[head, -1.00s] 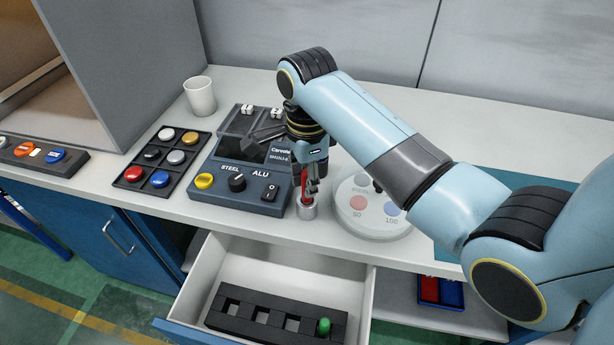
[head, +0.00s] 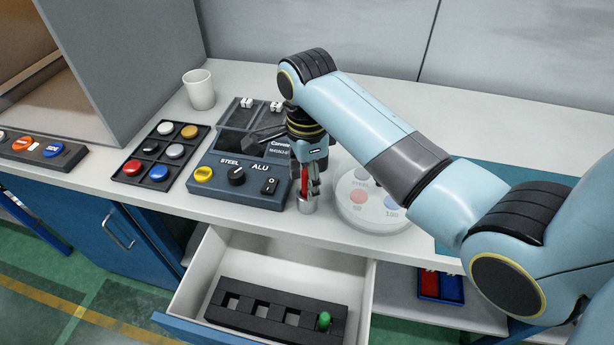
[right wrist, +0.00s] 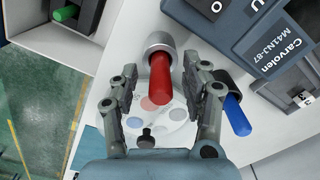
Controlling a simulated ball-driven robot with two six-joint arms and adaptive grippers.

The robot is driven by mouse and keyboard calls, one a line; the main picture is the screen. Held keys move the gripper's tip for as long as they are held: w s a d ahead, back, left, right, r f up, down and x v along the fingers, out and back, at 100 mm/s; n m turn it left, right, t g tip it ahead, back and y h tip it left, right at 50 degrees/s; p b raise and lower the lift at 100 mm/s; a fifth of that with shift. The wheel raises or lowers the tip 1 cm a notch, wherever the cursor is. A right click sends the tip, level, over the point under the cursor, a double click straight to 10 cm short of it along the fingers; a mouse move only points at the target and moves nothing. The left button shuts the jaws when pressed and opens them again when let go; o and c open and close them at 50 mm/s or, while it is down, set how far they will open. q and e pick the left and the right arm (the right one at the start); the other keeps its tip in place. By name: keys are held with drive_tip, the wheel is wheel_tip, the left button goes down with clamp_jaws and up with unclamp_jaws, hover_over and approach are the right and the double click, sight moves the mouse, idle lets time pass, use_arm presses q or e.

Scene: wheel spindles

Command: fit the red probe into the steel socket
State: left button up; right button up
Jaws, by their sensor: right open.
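The red probe (head: 304,187) stands with its lower end in the mouth of the steel socket (head: 307,207), at the front of the bench. In the right wrist view the red probe (right wrist: 160,78) rises out of the round steel socket (right wrist: 159,42). I cannot tell how deep it sits. My right gripper (head: 311,189) is over the socket, pointing down. In the right wrist view its open fingers (right wrist: 159,76) are on either side of the probe, with gaps visible. In the head view the fingers partly hide the probe. My left gripper is not in view.
The dark control unit (head: 240,180) is just left of the socket; a round pale dial plate (head: 352,222) is just right. A blue probe (right wrist: 237,115) shows close to one finger. Below, an open drawer (head: 228,259) holds a black rack with a green probe (head: 324,320).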

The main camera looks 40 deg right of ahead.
wheel_tip(320, 180, up, 8)
drive_tip(key=shift+f, duration=0.25)
drive_tip(key=shift+s, duration=0.1)
idle(0.6)
